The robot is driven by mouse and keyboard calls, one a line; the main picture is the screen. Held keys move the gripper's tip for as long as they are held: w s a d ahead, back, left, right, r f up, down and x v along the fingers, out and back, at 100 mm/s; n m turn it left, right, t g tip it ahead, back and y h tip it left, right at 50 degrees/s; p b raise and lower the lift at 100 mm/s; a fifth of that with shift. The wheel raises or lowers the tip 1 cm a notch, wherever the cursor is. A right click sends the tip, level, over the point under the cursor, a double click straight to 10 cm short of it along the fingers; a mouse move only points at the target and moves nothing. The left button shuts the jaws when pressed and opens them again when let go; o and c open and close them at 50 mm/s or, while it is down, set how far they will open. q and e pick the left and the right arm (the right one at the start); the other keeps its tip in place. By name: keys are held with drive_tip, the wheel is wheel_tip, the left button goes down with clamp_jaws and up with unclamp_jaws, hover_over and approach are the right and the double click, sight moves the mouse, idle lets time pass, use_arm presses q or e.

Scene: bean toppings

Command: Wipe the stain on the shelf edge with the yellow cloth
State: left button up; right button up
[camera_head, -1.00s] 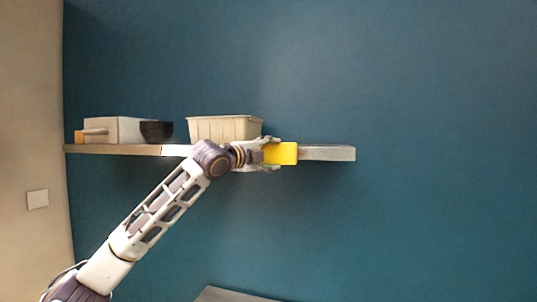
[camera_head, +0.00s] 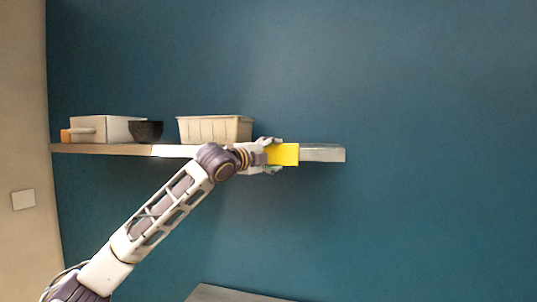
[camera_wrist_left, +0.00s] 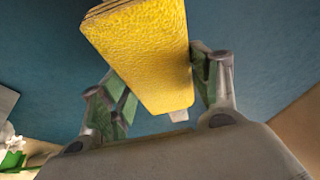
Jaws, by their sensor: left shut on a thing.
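The yellow cloth (camera_head: 284,154) is a thick block held at the front edge of the wall shelf (camera_head: 322,154), toward its right end. My left gripper (camera_head: 271,155) is shut on the cloth. In the left wrist view the cloth (camera_wrist_left: 145,50) sits between the two fingers (camera_wrist_left: 165,95) and extends up beyond them. In the head view the cloth overlaps the shelf edge; I cannot tell whether it touches it. No stain is visible; the cloth, gripper and arm cover part of the edge. My right gripper is not in view.
A cream ribbed bin (camera_head: 215,130), a black bowl (camera_head: 146,131) and a white box (camera_head: 107,129) with an orange-ended item (camera_head: 79,134) stand on the shelf. The shelf top right of the bin looks clear. A grey surface (camera_head: 222,293) lies below. White flowers (camera_wrist_left: 10,140) show in the wrist view.

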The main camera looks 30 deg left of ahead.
sight(283, 155)
use_arm(q)
drive_tip(key=shift+d, duration=0.15)
drive_tip(key=shift+w+d, duration=0.25)
drive_tip(key=shift+d, duration=0.55)
drive_tip(key=shift+w+d, duration=0.2)
drive_tip(key=shift+d, duration=0.55)
drive_tip(key=shift+w+d+f, duration=0.1)
drive_tip(key=shift+w+d, duration=0.1)
drive_tip(key=shift+d, duration=0.7)
drive_tip(key=shift+w+d, duration=0.2)
drive_tip(key=shift+d, duration=0.7)
drive_tip(key=shift+a, duration=0.25)
drive_tip(key=shift+s+a, duration=0.25)
drive_tip(key=shift+a, duration=0.55)
drive_tip(key=shift+s+a, duration=0.2)
drive_tip(key=shift+a, duration=0.55)
drive_tip(key=shift+a, duration=0.1)
drive_tip(key=shift+s+a, duration=0.2)
drive_tip(key=shift+a, duration=0.6)
drive_tip(key=shift+s+a, duration=0.15)
drive_tip(key=shift+a, duration=0.65)
drive_tip(key=shift+a, duration=0.15)
